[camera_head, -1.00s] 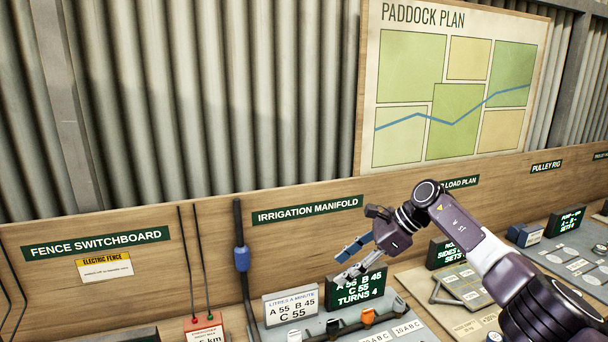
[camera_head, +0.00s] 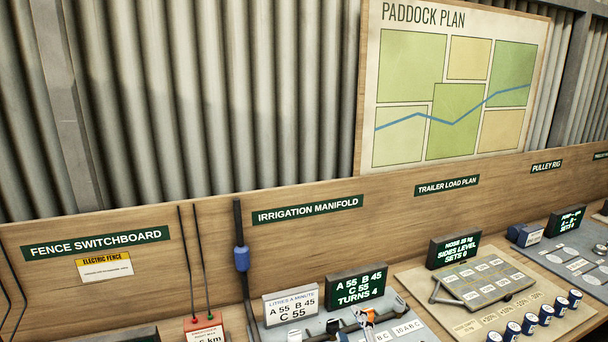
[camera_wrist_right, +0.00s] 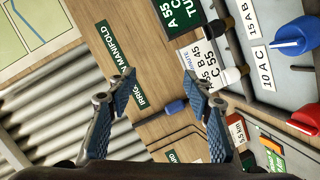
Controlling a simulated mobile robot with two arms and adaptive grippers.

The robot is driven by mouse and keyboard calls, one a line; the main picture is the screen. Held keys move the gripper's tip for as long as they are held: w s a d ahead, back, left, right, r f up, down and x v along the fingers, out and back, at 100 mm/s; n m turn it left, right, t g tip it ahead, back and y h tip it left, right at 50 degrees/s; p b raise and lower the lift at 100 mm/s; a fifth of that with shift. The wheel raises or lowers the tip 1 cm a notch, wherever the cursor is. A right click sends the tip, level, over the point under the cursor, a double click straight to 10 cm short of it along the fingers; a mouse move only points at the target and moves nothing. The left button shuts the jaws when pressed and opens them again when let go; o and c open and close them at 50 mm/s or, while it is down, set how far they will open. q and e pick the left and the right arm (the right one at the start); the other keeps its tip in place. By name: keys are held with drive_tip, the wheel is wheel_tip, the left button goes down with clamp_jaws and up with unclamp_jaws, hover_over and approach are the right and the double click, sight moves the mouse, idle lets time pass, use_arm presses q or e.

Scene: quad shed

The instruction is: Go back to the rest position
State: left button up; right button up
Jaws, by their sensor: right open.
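My right gripper (camera_wrist_right: 163,88) is open in the right wrist view, its two blue-padded fingers wide apart with nothing between them. Behind the gap are the wooden backboard and the Irrigation Manifold sign (camera_wrist_right: 120,62), seen tilted. In the head view my right arm no longer stands over the bench; a small dark and orange shape at the bottom, by the manifold's valves, is too unclear to tell. My left gripper is not in view.
The irrigation manifold panel (camera_head: 412,322) has a display (camera_head: 356,287) and a flow card (camera_head: 291,306). To its right is the trailer load board (camera_head: 411,277) with several blue-topped cylinders. A blue-handled valve (camera_wrist_right: 300,40) shows in the wrist view. A blue-collared pipe (camera_head: 241,259) stands at the left.

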drive_tip(key=s+d+f+m+g+h, duration=0.1)
drive_tip(key=s+d+f+m+g, duration=0.3)
drive_tip(key=s, duration=0.4)
drive_tip(key=s+d+f+m+g+h, duration=0.1)
drive_tip(key=s+d+f+m+g, duration=0.2)
drive_tip(key=s+f, duration=0.4)
drive_tip(key=s+d+f+m+g, duration=0.1)
drive_tip(key=s+f+m+g, duration=0.15)
drive_tip(key=s, duration=0.85)
drive_tip(key=s+d+f+m+g, duration=0.1)
drive_tip(key=s+d+m+g, duration=0.15)
drive_tip(key=s, duration=0.75)
wheel_tip(320, 180, down, 38)
drive_tip(key=s+g+b, duration=0.1)
drive_tip(key=s+b, duration=0.1)
drive_tip(key=b, duration=1)
drive_tip(key=s+d+f+b, duration=0.1)
drive_tip(key=s+f+b, duration=0.3)
drive_tip(key=s+f, duration=0.4)
drive_tip(key=s+d+f+g+b, duration=0.1)
drive_tip(key=s+f+b, duration=0.4)
drive_tip(key=f, duration=1.2)
drive_tip(key=s, duration=0.4)
drive_tip(key=shift+f+g+b, duration=0.25)
drive_tip(key=shift+g+b, duration=0.05)
